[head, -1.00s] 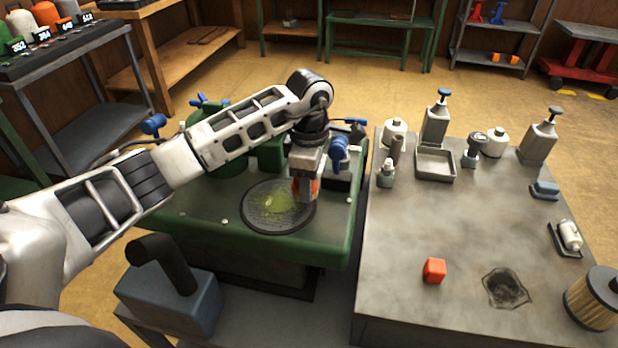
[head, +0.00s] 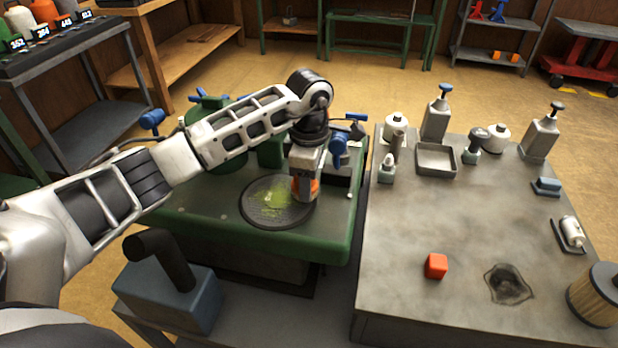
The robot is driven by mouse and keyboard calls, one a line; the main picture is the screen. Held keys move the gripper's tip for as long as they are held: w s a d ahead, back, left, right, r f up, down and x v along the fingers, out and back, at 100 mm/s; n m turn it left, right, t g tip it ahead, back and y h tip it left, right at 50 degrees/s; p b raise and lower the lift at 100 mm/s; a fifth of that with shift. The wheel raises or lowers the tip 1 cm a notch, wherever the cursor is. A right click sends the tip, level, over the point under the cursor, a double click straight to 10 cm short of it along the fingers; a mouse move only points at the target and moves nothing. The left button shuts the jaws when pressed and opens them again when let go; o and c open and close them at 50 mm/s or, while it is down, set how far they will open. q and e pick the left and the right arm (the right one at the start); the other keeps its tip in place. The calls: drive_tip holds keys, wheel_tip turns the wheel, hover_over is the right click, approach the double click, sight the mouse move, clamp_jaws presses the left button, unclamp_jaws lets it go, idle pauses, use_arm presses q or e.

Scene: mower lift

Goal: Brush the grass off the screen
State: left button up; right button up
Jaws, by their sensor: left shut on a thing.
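The screen (head: 259,216) is a round dark mesh disc lying on the green mower deck (head: 216,219). Yellow-green grass (head: 272,196) lies as a patch on its middle and right part. My left gripper (head: 306,192) points down over the right edge of the screen. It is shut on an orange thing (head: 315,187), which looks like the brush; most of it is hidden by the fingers. Its lower end is at or just above the screen, and I cannot tell whether it touches. My right gripper is not in view.
A grey bench (head: 420,225) on the right holds a shallow metal tray (head: 436,161), several bottles, a red block (head: 436,266), a dark rag (head: 508,285) and a round filter (head: 596,296). A blue-grey box (head: 168,298) with a black tube stands in front of the deck.

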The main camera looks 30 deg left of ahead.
use_arm(q)
drive_tip(key=shift+f+b, duration=0.35)
drive_tip(key=shift+f, duration=0.15)
drive_tip(key=shift+a, duration=0.1)
